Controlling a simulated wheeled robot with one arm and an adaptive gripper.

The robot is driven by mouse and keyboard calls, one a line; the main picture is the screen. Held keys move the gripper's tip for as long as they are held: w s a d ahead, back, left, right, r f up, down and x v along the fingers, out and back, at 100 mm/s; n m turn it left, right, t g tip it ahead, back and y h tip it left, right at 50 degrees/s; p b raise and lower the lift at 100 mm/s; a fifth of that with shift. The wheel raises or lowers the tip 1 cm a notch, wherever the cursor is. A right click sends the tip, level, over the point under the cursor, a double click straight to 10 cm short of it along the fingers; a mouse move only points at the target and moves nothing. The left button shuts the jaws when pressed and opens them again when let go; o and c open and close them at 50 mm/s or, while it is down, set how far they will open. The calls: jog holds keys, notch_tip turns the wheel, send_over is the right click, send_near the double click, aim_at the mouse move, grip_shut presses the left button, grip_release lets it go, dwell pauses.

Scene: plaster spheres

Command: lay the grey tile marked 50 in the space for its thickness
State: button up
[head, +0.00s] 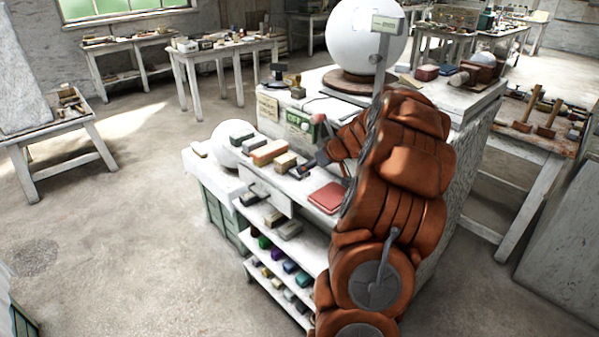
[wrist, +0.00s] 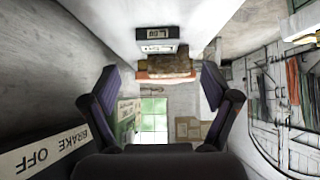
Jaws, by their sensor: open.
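My gripper (head: 313,163) is over the white bench top beside a row of blocks, its jaws apart and empty. In the wrist view its two dark fingers (wrist: 160,92) stand wide apart. Beyond the fingertips is a grey block (wrist: 157,33) with a pale label whose marking I cannot read surely. A brown block and a reddish block lie just below it in that view. In the head view the row holds a grey-green block (head: 241,138), an orange-tan block (head: 268,152) and a tan block (head: 286,162). I cannot tell which tile is marked 50, nor make out its space.
A white sphere (head: 227,143) stands left of the row, and a large white sphere (head: 365,35) is behind. A red pad (head: 327,197) lies in front of my gripper. Shelves (head: 287,262) below hold several small coloured pieces.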

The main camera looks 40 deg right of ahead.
jog(key=shift+p+x, duration=1.35)
jog(key=shift+x, duration=1.65)
jog(key=shift+d, duration=0.1)
jog(key=c, duration=1.4)
jog(key=shift+c, duration=0.2)
